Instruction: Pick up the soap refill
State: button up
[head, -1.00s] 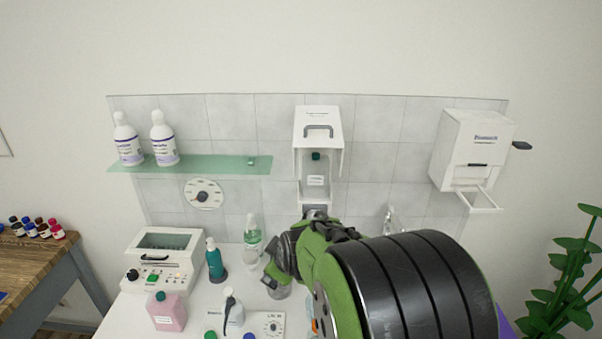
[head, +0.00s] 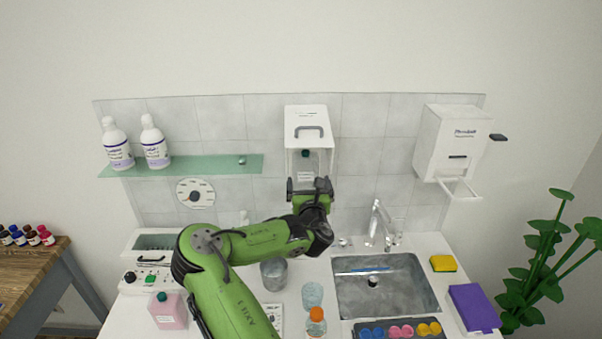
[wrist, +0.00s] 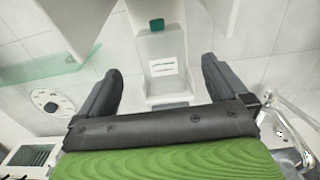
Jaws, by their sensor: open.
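A clear-grey container with a green cap and a white label stands inside the open white wall dispenser (head: 307,128); I take this container (head: 308,163) for the soap refill. In the wrist view the container (wrist: 161,48) appears upright between my fingers, its cap at the top. My gripper (head: 309,186) is open and empty in front of the dispenser's lower part. In the wrist view my gripper (wrist: 162,70) has one finger on each side of the container, apart from it. My gripper hides the container's lower part in the head view. A pink bottle (head: 168,314) with a green cap stands on the counter.
The dispenser's side walls flank the container. A glass shelf (head: 205,166) with two white bottles is at left, a second wall dispenser (head: 452,145) at right. Below are a tap (head: 379,222), a sink (head: 385,290), a grey cup (head: 273,274) and an orange-capped bottle (head: 316,322).

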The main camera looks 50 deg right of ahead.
aim_at(306, 166)
jog(key=x, duration=0.7)
jog(key=shift+w+d+f, duration=0.25)
jog(key=shift+d+f, duration=0.05)
jog(key=x, duration=0.6)
jog(key=shift+r+p, duration=0.15)
jog(key=shift+p, duration=0.2)
jog(key=shift+a, duration=0.15)
jog(key=shift+c, duration=0.5)
jog(key=c, duration=0.6)
jog(key=shift+c, duration=0.2)
